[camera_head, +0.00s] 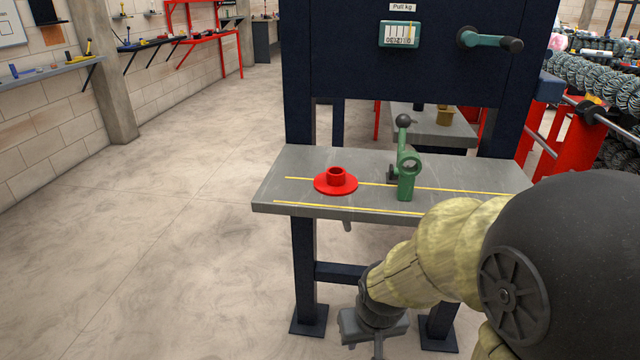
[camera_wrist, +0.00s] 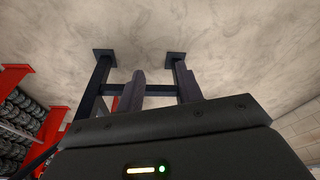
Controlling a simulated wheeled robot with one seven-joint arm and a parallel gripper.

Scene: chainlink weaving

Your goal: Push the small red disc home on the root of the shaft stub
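A red disc (camera_head: 322,185) with a short raised hollow collar lies flat on the grey bench top, left of centre in the head view. I cannot make out a shaft stub for certain. My gripper (camera_head: 377,348) hangs low in front of the bench, below its top, pointing down. In the wrist view its two fingers (camera_wrist: 162,82) are apart with nothing between them. The disc and fixture are out of the wrist view.
The bench top (camera_head: 285,190) has two yellow lines and a free left end. A dark blue frame (camera_head: 340,70) with a dial and crank handle rises behind it. Its legs (camera_head: 303,260) and crossbar stand close to my gripper. Open floor lies to the left.

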